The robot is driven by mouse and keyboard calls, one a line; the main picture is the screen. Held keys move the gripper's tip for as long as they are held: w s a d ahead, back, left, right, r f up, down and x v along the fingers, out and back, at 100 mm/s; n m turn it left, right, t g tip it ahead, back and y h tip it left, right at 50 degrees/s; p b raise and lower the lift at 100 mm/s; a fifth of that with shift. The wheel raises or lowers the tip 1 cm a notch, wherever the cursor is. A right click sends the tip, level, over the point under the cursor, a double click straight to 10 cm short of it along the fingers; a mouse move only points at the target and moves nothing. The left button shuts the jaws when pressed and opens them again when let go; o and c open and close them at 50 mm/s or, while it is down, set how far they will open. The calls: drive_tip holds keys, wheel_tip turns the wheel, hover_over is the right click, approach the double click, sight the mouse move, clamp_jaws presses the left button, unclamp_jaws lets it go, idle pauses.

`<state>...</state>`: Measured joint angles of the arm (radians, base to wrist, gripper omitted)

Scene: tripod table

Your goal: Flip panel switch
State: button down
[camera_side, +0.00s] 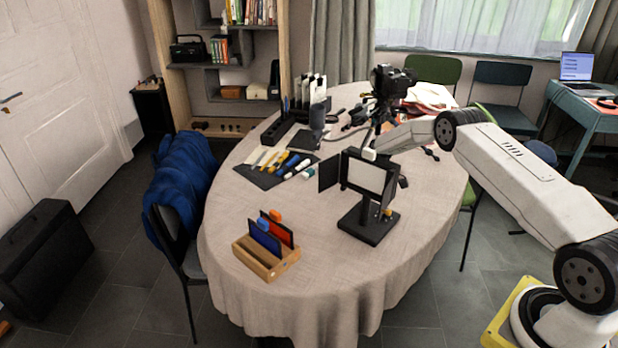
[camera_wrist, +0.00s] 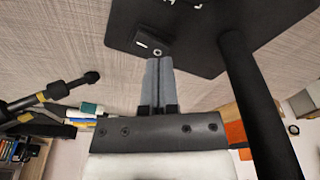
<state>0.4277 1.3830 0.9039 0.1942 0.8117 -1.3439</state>
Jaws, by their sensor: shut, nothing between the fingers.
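A black light panel with a white face (camera_side: 366,177) stands on a pole above a flat dark base (camera_side: 366,228) on the round table. In the wrist view the dark base (camera_wrist: 206,28) fills the top, and the black pole (camera_wrist: 256,95) runs down the right. A small black switch (camera_wrist: 147,41) with a light mark sits near the edge of the base, beside a small round metal part. My gripper (camera_wrist: 158,62) is shut and empty, its grey fingertips close below the switch. I cannot tell whether they touch. In the side view the panel hides my fingers.
A wooden holder (camera_side: 266,265) with blue and orange cards stands front left of the lamp. A dark mat (camera_side: 262,178) with several tools lies behind left. A camera on a tripod (camera_side: 389,84) stands at the back. Cloth is clear between holder and lamp.

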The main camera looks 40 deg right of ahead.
drive_tip(key=shift+f, duration=0.65)
idle(0.6)
drive_tip(key=shift+r, duration=3.55)
drive_tip(key=shift+r, duration=0.1)
drive_tip(key=shift+r, duration=0.2)
drive_tip(key=s+a+r+m+t+h, duration=0.1)
drive_tip(key=s+a+r+m+t, duration=0.15)
drive_tip(key=r, duration=0.85)
drive_tip(key=s+a+r+m+t+h, duration=0.15)
drive_tip(key=r+m, duration=0.25)
drive_tip(key=r, duration=0.6)
drive_tip(key=s+a+f+m+g, duration=0.1)
drive_tip(key=s+a+f, duration=0.1)
drive_tip(key=s+a, duration=0.7)
drive_tip(key=s+a+f+m+g+y, duration=0.1)
drive_tip(key=s+a+f, duration=0.2)
drive_tip(key=s+a, duration=0.6)
drive_tip(key=s, duration=0.5)
drive_tip(key=shift+s+a+f+g, duration=0.15)
drive_tip(key=shift+s+a+g, duration=0.15)
drive_tip(key=shift+s+a, duration=0.1)
